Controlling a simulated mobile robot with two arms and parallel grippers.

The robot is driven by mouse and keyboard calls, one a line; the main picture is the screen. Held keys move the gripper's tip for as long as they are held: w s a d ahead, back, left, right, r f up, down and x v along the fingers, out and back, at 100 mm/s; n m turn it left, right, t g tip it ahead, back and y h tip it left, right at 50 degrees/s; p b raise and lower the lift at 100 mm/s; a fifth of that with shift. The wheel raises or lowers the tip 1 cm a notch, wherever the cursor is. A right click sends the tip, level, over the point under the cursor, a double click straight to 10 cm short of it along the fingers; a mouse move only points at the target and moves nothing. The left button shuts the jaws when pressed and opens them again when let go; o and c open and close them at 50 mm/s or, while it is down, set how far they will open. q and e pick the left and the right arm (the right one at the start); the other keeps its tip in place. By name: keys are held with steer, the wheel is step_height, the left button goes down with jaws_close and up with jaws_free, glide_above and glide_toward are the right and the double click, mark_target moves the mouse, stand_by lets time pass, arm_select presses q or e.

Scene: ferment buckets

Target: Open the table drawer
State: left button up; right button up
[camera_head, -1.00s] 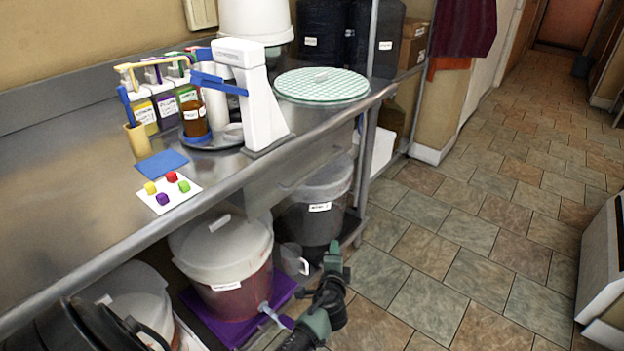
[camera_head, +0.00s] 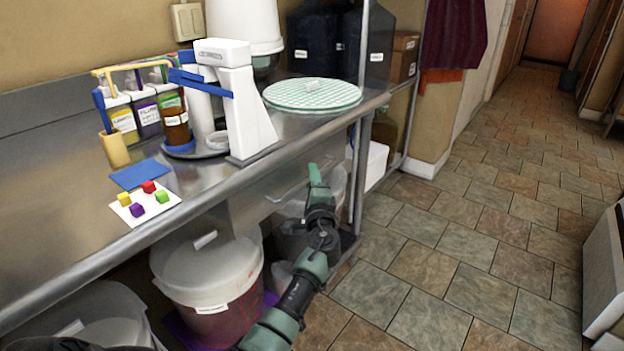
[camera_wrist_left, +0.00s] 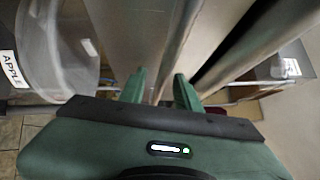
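The table is a steel counter (camera_head: 75,225), and the drawer (camera_head: 250,207) is a grey metal front under its edge, with a thin handle (camera_head: 284,189) along it. The drawer looks shut. My left gripper (camera_head: 314,176) is in front of the right part of the drawer, close to the handle; I cannot tell whether it touches. In the left wrist view the two green fingers of my left gripper (camera_wrist_left: 160,90) are apart, with long metal edges running past beyond and between them. Nothing is clearly held. My right gripper is not in view.
White buckets (camera_head: 208,275) stand below the counter, under the drawer. On top are a white press-like device (camera_head: 245,110), bottles (camera_head: 175,120), a card with coloured cubes (camera_head: 125,213) and a round checked mat (camera_head: 312,94). The tiled floor (camera_head: 440,240) at right is clear.

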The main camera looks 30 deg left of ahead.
arm_select(q)
steer(key=shift+w, duration=0.1)
jaws_close()
steer(key=shift+f, duration=0.1)
stand_by(1.3)
